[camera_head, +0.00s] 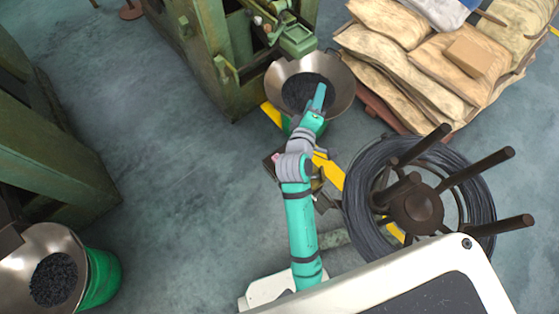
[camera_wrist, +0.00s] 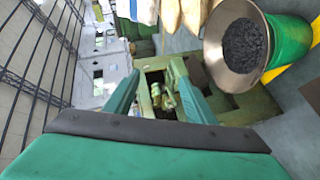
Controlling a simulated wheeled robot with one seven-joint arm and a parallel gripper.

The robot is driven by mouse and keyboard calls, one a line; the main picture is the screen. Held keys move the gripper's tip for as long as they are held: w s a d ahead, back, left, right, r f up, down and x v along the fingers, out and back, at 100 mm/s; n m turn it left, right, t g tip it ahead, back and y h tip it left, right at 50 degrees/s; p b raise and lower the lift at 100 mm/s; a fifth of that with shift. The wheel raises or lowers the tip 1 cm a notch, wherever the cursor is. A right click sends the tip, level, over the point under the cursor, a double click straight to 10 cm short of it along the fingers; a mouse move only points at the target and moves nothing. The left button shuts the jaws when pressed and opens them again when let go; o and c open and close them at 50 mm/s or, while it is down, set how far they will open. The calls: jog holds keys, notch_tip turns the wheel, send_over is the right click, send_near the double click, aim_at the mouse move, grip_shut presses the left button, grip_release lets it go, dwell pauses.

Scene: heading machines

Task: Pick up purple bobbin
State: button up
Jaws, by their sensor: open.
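I cannot make out a purple bobbin in either view. My gripper (camera_wrist: 158,68) is open in the wrist view, with its two teal fingers apart and nothing between them. In the head view my gripper (camera_head: 319,98) is at the end of my teal and grey arm, overlapping the front of a metal funnel pan of dark pieces. The picture does not show whether it touches the pan. A small pinkish spot beside my arm's grey joint is too small to identify.
The funnel pan (camera_head: 343,80) stands before a green machine (camera_head: 213,50). Stacked sacks (camera_head: 375,50) lie at the top right. A wire coil (camera_head: 362,205) on a brown spoked holder (camera_head: 420,208) is right of my arm. Another pan (camera_head: 20,250) is bottom left. Floor at centre left is clear.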

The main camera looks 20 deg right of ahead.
jog(key=w+d+r+m+g+h, duration=0.1)
jog(key=w+d+m+g, duration=0.1)
jog(key=d, duration=0.2)
jog(key=m+g+y, duration=0.2)
jog(key=g+y, duration=0.8)
jog(key=g, duration=0.1)
send_near(279, 159)
jog(key=f, duration=0.3)
jog(key=shift+s, duration=0.35)
jog(key=shift+f, duration=2.95)
jog(key=c, duration=1.1)
